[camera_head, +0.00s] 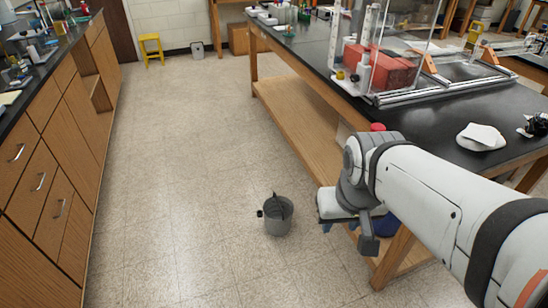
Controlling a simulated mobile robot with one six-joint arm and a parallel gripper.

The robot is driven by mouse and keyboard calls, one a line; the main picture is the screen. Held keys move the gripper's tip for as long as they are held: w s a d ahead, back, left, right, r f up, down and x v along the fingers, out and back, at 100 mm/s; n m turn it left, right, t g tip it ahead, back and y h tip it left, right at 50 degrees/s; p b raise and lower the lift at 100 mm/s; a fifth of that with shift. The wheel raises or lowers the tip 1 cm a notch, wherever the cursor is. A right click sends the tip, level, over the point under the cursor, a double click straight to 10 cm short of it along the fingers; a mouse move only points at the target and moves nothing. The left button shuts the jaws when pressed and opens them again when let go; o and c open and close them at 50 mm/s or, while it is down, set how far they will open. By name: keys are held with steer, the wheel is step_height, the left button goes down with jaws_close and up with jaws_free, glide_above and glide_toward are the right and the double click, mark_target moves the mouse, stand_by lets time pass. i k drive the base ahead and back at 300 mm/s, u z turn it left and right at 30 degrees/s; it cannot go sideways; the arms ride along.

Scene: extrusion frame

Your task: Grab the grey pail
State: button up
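The grey pail (277,220) stands upright on the tiled floor, left of the right-hand bench. A dark shape, perhaps its handle or something inside, shows at its open top. My gripper (368,240) hangs from the end of my white arm, to the right of the pail and apart from it. Only a dark part of the gripper shows, so I cannot tell whether it is open or shut. Nothing is visibly held in it.
The right bench (445,125) has a wooden lower shelf (300,115) and a leg close to my arm. Wooden drawers (50,165) line the left. A yellow stool (151,47) and a small grey bin (197,50) stand by the far wall. The floor between is clear.

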mark_target(279, 211)
steer(key=z, duration=0.3)
steer(key=i, duration=1.85)
steer(key=u, duration=0.35)
